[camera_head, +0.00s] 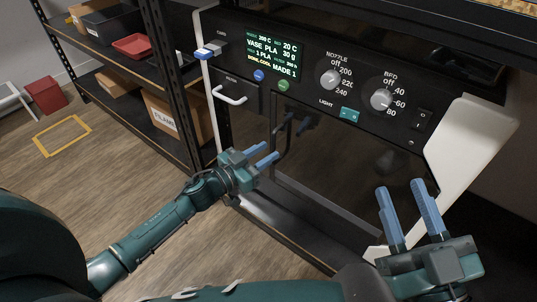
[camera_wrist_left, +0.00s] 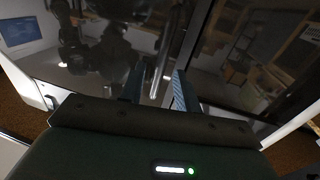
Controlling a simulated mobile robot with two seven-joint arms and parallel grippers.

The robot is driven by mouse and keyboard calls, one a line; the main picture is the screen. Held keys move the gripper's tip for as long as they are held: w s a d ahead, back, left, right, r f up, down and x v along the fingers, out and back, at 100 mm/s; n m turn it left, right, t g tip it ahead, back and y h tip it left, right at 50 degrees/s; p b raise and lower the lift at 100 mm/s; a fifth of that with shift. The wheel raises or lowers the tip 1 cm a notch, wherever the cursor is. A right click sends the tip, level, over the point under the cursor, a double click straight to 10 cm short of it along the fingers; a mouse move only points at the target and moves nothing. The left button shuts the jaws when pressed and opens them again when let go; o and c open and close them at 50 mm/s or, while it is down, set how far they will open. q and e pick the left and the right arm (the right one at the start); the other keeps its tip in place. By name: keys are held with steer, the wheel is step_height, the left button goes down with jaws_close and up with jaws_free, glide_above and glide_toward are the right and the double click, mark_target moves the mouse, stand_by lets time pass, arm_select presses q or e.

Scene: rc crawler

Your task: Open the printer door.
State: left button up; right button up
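The printer door (camera_head: 340,190) is a dark glossy panel on the front of the black printer, and it looks shut. Its upright bar handle (camera_head: 287,139) is at the door's left side. My left gripper (camera_head: 265,155) is open and empty beside the handle's lower part. In the left wrist view, the handle (camera_wrist_left: 166,50) runs between the lines of my two blue fingers (camera_wrist_left: 158,90); whether they touch it I cannot tell. My right gripper (camera_head: 408,208) is open and empty in front of the door's right part.
Above the door is a control panel with a lit display (camera_head: 272,50), a nozzle knob (camera_head: 331,79) and a bed knob (camera_head: 380,100). A white drawer handle (camera_head: 230,96) is at upper left.

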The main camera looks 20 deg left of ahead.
arm_select(q)
steer(key=shift+x, duration=0.9)
jaws_close()
